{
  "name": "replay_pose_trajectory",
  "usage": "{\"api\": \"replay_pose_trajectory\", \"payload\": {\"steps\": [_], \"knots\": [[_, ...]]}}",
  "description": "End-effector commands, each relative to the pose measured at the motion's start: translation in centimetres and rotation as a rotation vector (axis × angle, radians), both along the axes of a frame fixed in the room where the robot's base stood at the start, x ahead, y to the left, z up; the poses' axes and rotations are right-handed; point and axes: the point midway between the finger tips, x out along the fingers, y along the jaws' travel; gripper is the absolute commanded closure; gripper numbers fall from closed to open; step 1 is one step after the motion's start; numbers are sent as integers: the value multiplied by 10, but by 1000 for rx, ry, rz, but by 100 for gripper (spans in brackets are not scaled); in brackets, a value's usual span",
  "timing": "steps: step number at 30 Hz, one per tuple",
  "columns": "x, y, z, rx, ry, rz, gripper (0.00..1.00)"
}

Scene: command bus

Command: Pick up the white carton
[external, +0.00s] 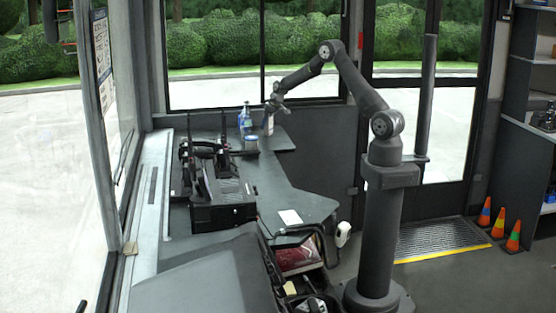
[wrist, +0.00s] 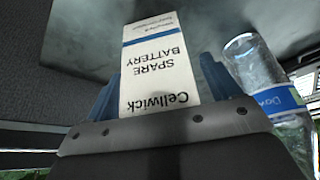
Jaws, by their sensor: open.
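The white carton (wrist: 160,65) has a blue stripe and the printed words "Cellwick SPARE BATTERY", upside down in the wrist view. It stands near the far end of the dark desk in the external view (external: 268,125). My gripper (external: 271,108) is over the carton at the end of my bent arm. In the wrist view its two blue-grey fingers (wrist: 160,85) are open, one on each side of the carton. I cannot tell whether either finger touches it.
A clear bottle with a blue label (wrist: 285,100) stands close beside the carton; it also shows in the external view (external: 245,120). Dark radio equipment (external: 222,190) fills the left of the desk. A white card (external: 290,217) lies nearer.

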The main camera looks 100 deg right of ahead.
Motion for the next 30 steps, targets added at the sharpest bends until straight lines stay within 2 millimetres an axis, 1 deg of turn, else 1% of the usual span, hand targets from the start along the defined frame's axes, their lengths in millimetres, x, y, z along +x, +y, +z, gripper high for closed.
{"api": "replay_pose_trajectory", "payload": {"steps": [1, 5, 6, 8, 9, 16, 20, 23, 26, 27, 28, 30], "knots": [[0, 0, 0, 0, 0, 0, 22], [0, 0, 0, 0, 0, 0, 48], [0, 0, 0, 0, 0, 0, 55], [0, 0, 0, 0, 0, 0, 67], [0, 0, 1, 0, 0, 0, 70], [0, 0, 1, -1, 0, 0, 70], [0, 0, 8, -2, -1, 0, 70], [0, -1, 19, -3, -1, 0, 70], [0, -1, 35, -5, -2, 1, 70], [0, -1, 43, -4, -2, 1, 70], [-4, -2, 47, -4, -2, -1, 70], [-21, -3, 55, -2, -1, -4, 70]]}}
